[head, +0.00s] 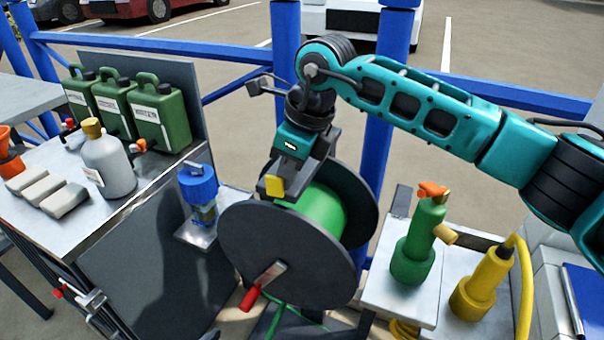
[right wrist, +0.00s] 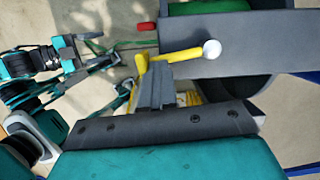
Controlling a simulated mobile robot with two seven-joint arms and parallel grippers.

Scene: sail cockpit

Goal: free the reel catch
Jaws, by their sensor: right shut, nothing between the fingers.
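The hose reel has two dark round flanges (head: 260,245) with green hose (head: 325,205) wound between them. A red-handled crank (head: 252,297) is on its near flange. In the right wrist view, a yellow lever with a white ball end (right wrist: 211,48), seemingly the reel catch, lies along the reel's dark frame plate (right wrist: 245,50). My right gripper (head: 275,187) is shut and empty at the top of the reel. In the right wrist view its yellow-tipped fingers (right wrist: 148,68) are close beside the lever; contact is unclear. My left gripper (right wrist: 68,52) shows small at the left there.
Left of the reel, a bench (head: 165,180) holds green canisters (head: 160,115), a grey bottle (head: 108,165) and pale blocks (head: 45,192). A blue-capped device (head: 198,185) stands between. At right are a green pump (head: 420,240) and a yellow one (head: 482,285). Blue rails (head: 240,60) stand behind.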

